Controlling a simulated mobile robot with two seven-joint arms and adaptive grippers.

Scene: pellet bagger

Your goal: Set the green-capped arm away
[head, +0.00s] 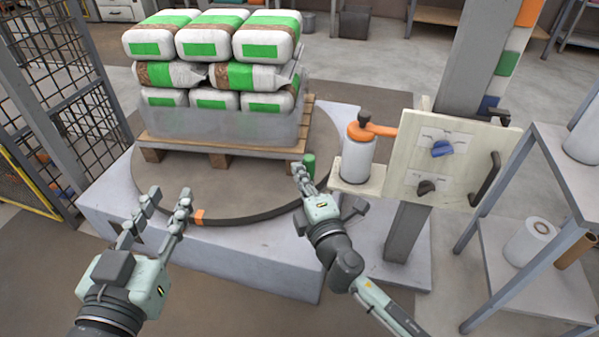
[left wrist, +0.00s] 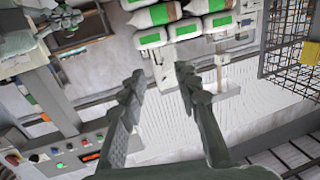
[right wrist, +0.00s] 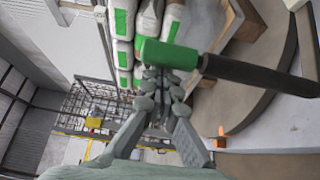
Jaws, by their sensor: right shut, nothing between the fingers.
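The green cap (head: 309,166) stands at the turntable's right edge, just beyond my right gripper (head: 299,172). In the right wrist view the green cap (right wrist: 168,54) ends a dark bar (right wrist: 260,76) that runs off to the right. My right gripper (right wrist: 160,82) is shut and empty, its fingertips close against the cap; I cannot tell whether they touch. In the head view my gripper hides much of the bar. My left gripper (head: 163,198) is open and empty over the turntable's front left; its spread fingers also show in the left wrist view (left wrist: 158,82).
A pallet (head: 220,148) of green-and-white bags stands on the round turntable (head: 165,185), with an orange block (head: 199,217) at its front edge. A white canister with an orange top (head: 357,155) and a control panel (head: 440,165) stand right. A mesh fence (head: 60,90) is left.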

